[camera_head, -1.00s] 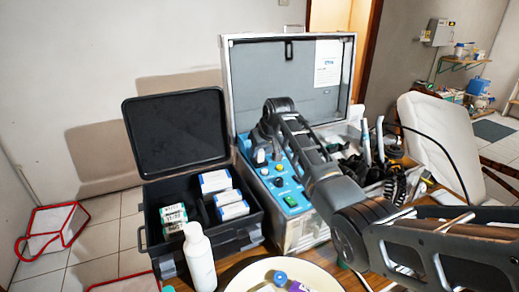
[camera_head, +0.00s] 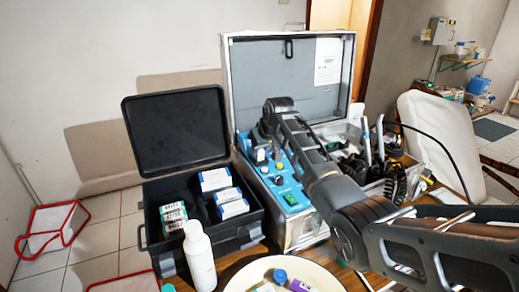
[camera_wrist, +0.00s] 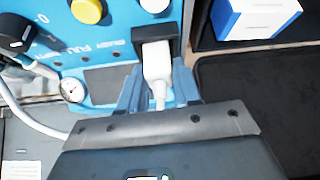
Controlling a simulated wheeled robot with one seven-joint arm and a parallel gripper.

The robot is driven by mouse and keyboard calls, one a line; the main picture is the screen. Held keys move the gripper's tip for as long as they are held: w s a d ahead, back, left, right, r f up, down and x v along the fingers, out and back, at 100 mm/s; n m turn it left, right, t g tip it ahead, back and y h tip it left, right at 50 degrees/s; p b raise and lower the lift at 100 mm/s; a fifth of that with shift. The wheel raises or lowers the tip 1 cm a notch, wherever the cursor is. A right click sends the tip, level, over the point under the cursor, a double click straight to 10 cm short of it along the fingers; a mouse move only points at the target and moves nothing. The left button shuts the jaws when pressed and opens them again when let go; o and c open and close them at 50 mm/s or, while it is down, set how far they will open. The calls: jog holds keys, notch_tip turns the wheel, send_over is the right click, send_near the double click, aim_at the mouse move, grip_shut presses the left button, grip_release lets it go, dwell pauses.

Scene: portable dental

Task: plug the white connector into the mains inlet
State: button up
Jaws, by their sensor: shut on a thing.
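In the wrist view the white connector (camera_wrist: 157,62) is between the blue fingers of my gripper (camera_wrist: 158,82), which is shut on it. Its white cable runs back toward my palm. The connector's front end is lined up with the black mains inlet (camera_wrist: 153,27) on the blue panel (camera_wrist: 112,52) and overlaps its lower edge. I cannot tell how deep it sits. In the head view my arm reaches over the blue panel (camera_head: 281,178) of the metal case, and hides the connector and inlet.
The panel has a yellow button (camera_wrist: 88,10), a black knob (camera_wrist: 15,32) and a gauge (camera_wrist: 73,89). An open black case (camera_head: 250,222) with boxes stands on the left. A white bottle (camera_head: 199,258) and a cream tray (camera_head: 235,283) are in front. Handpieces and coiled hoses (camera_head: 388,180) lie right.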

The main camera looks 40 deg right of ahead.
jog(key=shift+f, duration=0.2)
jog(key=o, duration=1.1)
jog(key=v, duration=0.7)
jog(key=shift+s+r+b, duration=0.2)
jog(key=shift+r+b, duration=0.1)
jog(key=shift+r, duration=0.05)
jog(key=shift+a, duration=0.1)
